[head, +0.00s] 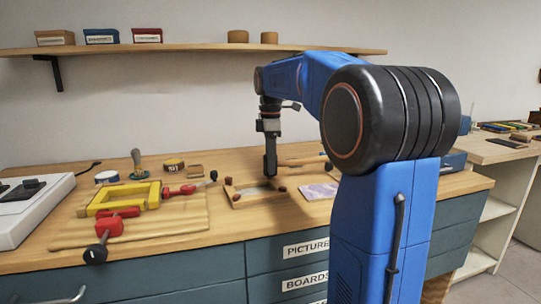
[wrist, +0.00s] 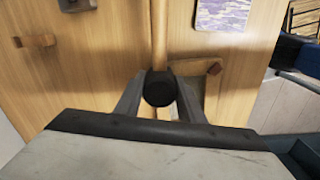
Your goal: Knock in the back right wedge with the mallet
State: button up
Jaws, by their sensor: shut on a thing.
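My gripper (head: 270,172) points down over the back right part of a small light wooden frame (head: 244,201) on the bench. It is shut on the mallet, whose pale handle (head: 300,161) reaches out to the right. In the wrist view the jaws (wrist: 160,92) close around a round black part of the mallet, and the handle (wrist: 159,32) runs up the picture. Brown wedges show at the frame's front right corner (head: 282,189) and front left (head: 236,197). The back right wedge is hidden behind my gripper in the head view.
A purple printed sheet (head: 318,191) lies right of the frame. A wall shelf (head: 200,50) hangs above.

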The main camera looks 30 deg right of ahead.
jog(key=shift+r, duration=3)
